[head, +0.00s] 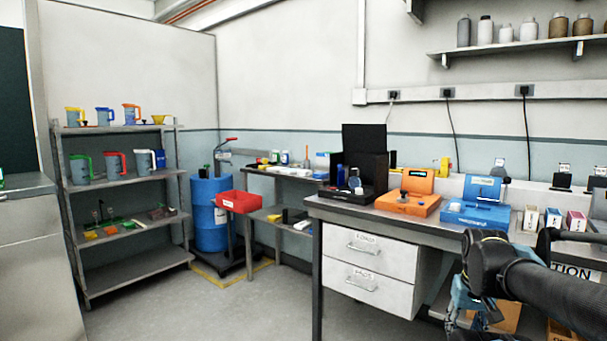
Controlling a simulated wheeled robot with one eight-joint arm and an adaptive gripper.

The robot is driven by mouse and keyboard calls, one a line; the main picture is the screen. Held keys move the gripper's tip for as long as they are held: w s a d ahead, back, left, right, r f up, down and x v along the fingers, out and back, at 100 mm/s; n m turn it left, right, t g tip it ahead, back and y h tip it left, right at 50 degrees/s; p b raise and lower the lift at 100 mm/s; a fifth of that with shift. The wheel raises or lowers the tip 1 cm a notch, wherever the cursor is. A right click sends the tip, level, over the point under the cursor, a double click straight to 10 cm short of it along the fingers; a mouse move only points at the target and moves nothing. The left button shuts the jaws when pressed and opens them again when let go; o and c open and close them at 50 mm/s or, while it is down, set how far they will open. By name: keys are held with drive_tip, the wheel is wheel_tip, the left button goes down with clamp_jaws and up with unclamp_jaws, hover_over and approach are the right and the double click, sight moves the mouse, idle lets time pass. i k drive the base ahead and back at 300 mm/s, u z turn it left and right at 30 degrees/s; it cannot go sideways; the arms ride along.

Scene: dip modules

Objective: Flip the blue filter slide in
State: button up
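A black box with a raised back panel (364,140) stands on the bench at the centre right. Small blue parts (355,183) show at its open front. One of them may be the blue filter slide, but they are too small to tell. My arm (530,280) reaches in from the right edge, in front of the bench. Its end, with pale blue-grey parts (461,298), hangs low at the lower right, well apart from the black box. I cannot make out the fingertips or whether they hold anything.
On the bench, an orange device (407,198) and a blue device (476,212) stand to the right of the black box. White drawers (368,258) are below. A red bin (239,201), blue drum (209,234) and shelf rack (122,200) stand left. Floor (240,310) at the front is clear.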

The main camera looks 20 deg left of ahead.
sight(340, 175)
drive_tip(key=u, duration=0.65)
drive_tip(key=k, duration=1.3)
drive_tip(key=u, duration=0.45)
drive_tip(key=i, duration=2.15)
drive_tip(key=z, duration=0.65)
